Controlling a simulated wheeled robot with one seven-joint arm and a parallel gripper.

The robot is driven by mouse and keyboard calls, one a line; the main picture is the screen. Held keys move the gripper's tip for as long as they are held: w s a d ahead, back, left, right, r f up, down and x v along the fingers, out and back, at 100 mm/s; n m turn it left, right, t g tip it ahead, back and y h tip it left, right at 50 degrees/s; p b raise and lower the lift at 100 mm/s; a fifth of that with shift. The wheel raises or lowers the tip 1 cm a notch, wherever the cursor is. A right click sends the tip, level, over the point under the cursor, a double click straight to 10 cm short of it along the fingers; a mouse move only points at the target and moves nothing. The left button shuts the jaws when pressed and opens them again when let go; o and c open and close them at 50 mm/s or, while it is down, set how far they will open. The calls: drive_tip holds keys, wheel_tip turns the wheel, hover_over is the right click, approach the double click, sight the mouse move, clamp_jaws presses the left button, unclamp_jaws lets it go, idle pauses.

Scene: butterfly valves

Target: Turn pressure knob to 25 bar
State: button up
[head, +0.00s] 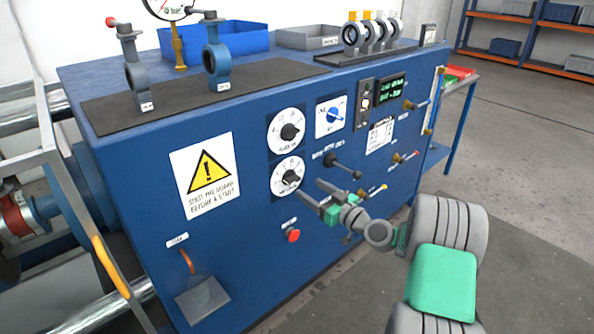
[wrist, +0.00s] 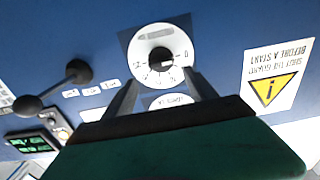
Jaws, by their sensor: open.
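Two white round dials with black knobs are on the blue panel, the upper dial (head: 287,130) above the lower dial (head: 289,177). Their labels are too small to read surely, so I cannot tell which is pressure. My gripper (head: 308,188) is open in front of the panel, its fingertips close to the lower dial's right side. In the wrist view, upside down, a dial with a black knob (wrist: 160,57) lies just beyond my open fingertips (wrist: 160,80). Nothing is between the fingers; the knob looks apart from them. The exact setting is unreadable.
A black-ball lever (head: 343,166) sticks out right of the lower dial; it also shows in the wrist view (wrist: 55,88). A blue switch (head: 333,115), a red button (head: 292,235) and a green display (head: 391,87) are nearby. A yellow warning sign (head: 208,172) is left.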

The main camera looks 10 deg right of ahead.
sight(296, 181)
drive_tip(key=x, duration=0.7)
drive_tip(key=shift+a+f, duration=0.1)
drive_tip(key=shift+a, duration=0.1)
drive_tip(key=c, duration=1.4)
